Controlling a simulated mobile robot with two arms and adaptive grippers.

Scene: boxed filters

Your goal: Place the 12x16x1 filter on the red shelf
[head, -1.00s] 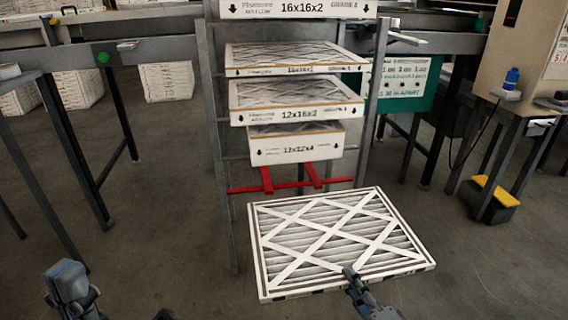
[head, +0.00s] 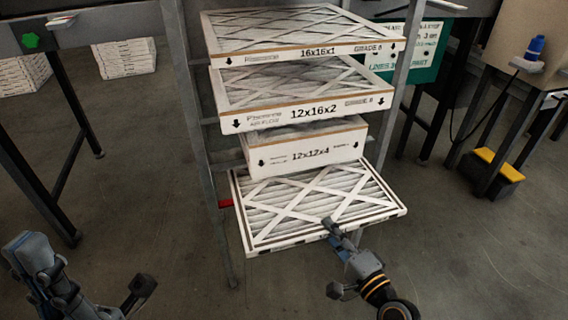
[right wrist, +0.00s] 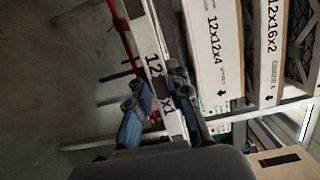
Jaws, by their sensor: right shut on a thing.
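The white-framed, pleated filter (head: 290,212) lies nearly flat at the level of the lowest, red shelf. Its front edge faces me and shows a partly covered label, "12…x1", in the right wrist view (right wrist: 153,68). My right gripper (head: 332,228) is shut on that front edge near its middle; its fingers also show in the right wrist view (right wrist: 158,103). The red shelf (head: 226,203) is mostly hidden by the filter; a red bar shows beside the filter in the right wrist view (right wrist: 123,38). Whether they touch is unclear. My left gripper (head: 32,250) is low at the left, apart from the rack.
Above sit a 12x12x4 filter (head: 300,158), a 12x16x2 filter (head: 300,116) and a 16x16x1 filter (head: 310,54). Grey rack posts (head: 197,120) stand at both sides. A black and yellow step (head: 490,170) is at the right. The floor in front is clear.

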